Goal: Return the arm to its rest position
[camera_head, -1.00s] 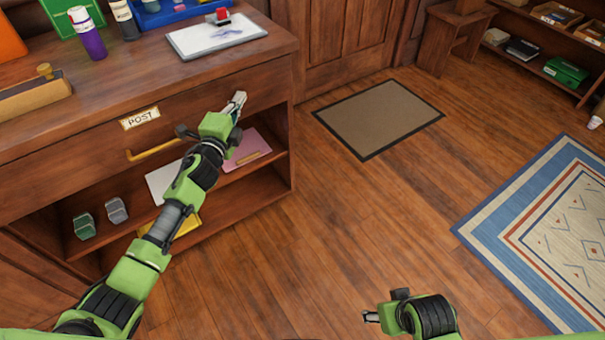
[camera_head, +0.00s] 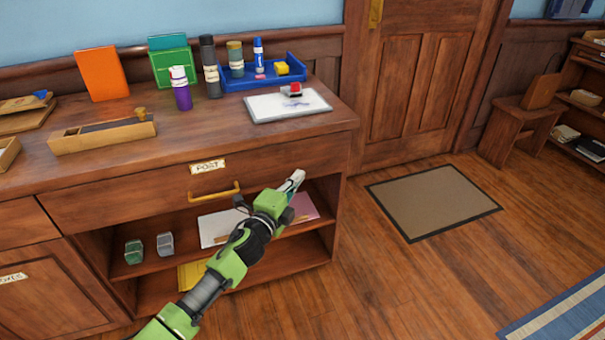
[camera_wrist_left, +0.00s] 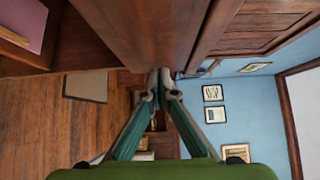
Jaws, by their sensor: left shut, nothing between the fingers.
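My left arm, green and black, reaches in from the bottom left of the head view. Its gripper (camera_head: 293,182) is in front of the wooden cabinet (camera_head: 320,155), near the right end of the drawer front and above the open shelf. In the left wrist view the two fingers (camera_wrist_left: 158,88) meet at their tips, shut with nothing between them. The drawer labelled POST (camera_head: 208,166), with its brass handle (camera_head: 214,192), looks shut. My right gripper is not in view.
Papers (camera_head: 222,228) lie on the shelf below. Open floor with a brown mat (camera_head: 432,201) lies to the right.

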